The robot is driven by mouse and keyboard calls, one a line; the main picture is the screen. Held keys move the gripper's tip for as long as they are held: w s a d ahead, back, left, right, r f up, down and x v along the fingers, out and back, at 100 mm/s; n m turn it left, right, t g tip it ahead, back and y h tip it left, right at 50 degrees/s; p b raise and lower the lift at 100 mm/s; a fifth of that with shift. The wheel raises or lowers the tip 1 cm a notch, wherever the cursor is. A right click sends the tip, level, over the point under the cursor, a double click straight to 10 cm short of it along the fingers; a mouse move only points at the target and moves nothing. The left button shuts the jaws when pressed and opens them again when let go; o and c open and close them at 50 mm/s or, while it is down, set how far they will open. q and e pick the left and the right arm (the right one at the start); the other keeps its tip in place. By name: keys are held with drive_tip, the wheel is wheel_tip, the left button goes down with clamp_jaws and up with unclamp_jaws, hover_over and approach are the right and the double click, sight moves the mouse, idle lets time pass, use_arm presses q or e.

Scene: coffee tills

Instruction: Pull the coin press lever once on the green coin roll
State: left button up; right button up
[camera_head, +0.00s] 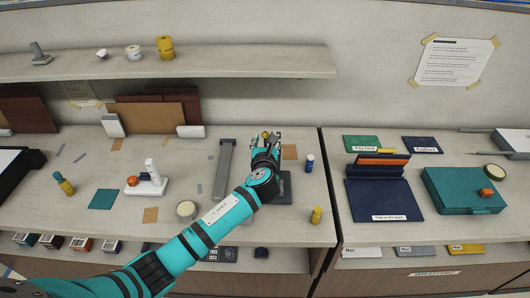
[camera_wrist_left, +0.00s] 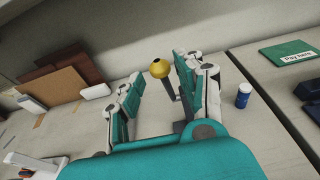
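The coin press lever shows in the left wrist view as a dark rod topped by a gold ball knob (camera_wrist_left: 159,68). My left gripper (camera_head: 267,140) is over the press; in the left wrist view its fingers (camera_wrist_left: 155,88) are spread, with the knob and rod beyond and between them. I cannot tell whether either finger touches the lever. The dark press base (camera_head: 285,188) shows beside my arm in the head view; my arm hides much of the press. I cannot make out a green coin roll. My right gripper is out of view.
A blue roll (camera_head: 309,163) and a yellow roll (camera_head: 316,214) stand right of the press. A long grey holder (camera_head: 224,168) lies to its left. A navy stand (camera_head: 383,190) and a teal box (camera_head: 463,190) are on the right counter. A shelf (camera_head: 250,62) runs behind.

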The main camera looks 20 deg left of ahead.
use_arm(q)
drive_tip(key=shift+w+a+f+b, duration=0.2)
drive_tip(key=shift+w+f+b, duration=0.3)
drive_tip(key=shift+w, duration=0.3)
drive_tip(key=shift+w+r, duration=0.2)
drive_tip(key=shift+w, duration=0.1)
drive_tip(key=shift+c, duration=0.4)
drive_tip(key=shift+r, duration=0.1)
drive_tip(key=c, duration=0.7)
drive_tip(key=shift+s, duration=0.3)
drive_tip(key=s+f, duration=0.1)
drive_tip(key=s+d+f+p, duration=0.1)
drive_tip(key=s, duration=0.1)
drive_tip(key=shift+s+f, duration=0.2)
drive_tip(key=shift+f, duration=0.05)
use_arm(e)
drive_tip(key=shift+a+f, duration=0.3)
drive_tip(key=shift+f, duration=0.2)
use_arm(q)
drive_tip(key=shift+f, duration=0.1)
